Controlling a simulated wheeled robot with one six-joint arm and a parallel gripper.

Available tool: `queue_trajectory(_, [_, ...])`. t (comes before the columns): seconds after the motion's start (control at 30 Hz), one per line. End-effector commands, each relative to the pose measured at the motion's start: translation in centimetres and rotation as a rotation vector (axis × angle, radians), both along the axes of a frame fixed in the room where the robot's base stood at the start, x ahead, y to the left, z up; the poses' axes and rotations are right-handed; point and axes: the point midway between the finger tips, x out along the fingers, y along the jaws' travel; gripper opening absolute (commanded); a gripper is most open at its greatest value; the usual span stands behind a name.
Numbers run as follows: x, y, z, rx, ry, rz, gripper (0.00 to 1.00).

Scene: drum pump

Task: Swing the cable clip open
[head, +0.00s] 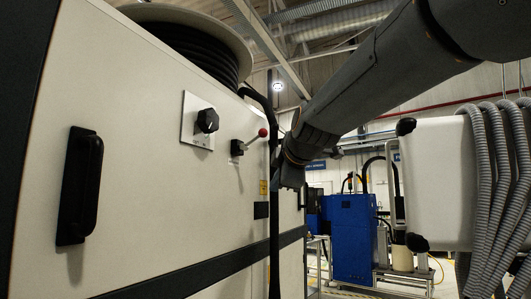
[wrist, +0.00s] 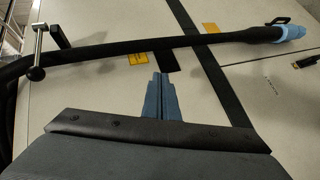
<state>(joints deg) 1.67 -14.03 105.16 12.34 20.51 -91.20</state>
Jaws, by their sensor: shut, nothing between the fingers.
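My gripper (wrist: 160,80) shows in the wrist view with its two blue-grey fingers together and nothing between them. It points at the pale cabinet panel, below the thick black cable (wrist: 180,42) and apart from it in the picture. A metal rod with a dark ball end (wrist: 36,73) crosses the cable at the upper left, beside a short black bar (wrist: 60,36). I cannot tell for certain which of these parts is the clip. In the head view the cable (head: 274,220) hangs down the cabinet, and my wrist is beside it, hiding part of that area.
The cable ends in a light blue fitting (wrist: 288,32) with a small black loop. The cabinet carries a black handle (head: 80,185), a dark knob (head: 207,120) and a red-balled lever (head: 262,132). A blue machine (head: 353,238) stands behind.

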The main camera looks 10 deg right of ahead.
Motion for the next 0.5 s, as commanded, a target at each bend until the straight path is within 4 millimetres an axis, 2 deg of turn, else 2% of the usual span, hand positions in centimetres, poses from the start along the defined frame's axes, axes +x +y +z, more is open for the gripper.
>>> queue_trajectory(0.03, [-0.5,-0.1,4.7,-0.074,-0.078,0.024,0.00])
queue_trajectory(0.1, [-1.3,-0.1,9.8,-0.175,-0.169,0.051,0.00])
queue_trajectory(0.2, [-2.5,-0.1,14.8,-0.283,-0.257,0.069,0.00])
queue_trajectory(0.3, [-3.2,-0.2,17.5,-0.345,-0.305,0.076,0.00])
queue_trajectory(0.4, [-3.5,-0.2,18.4,-0.370,-0.322,0.078,0.00])
queue_trajectory(0.5, [-3.5,-0.2,18.4,-0.373,-0.322,0.079,0.00])
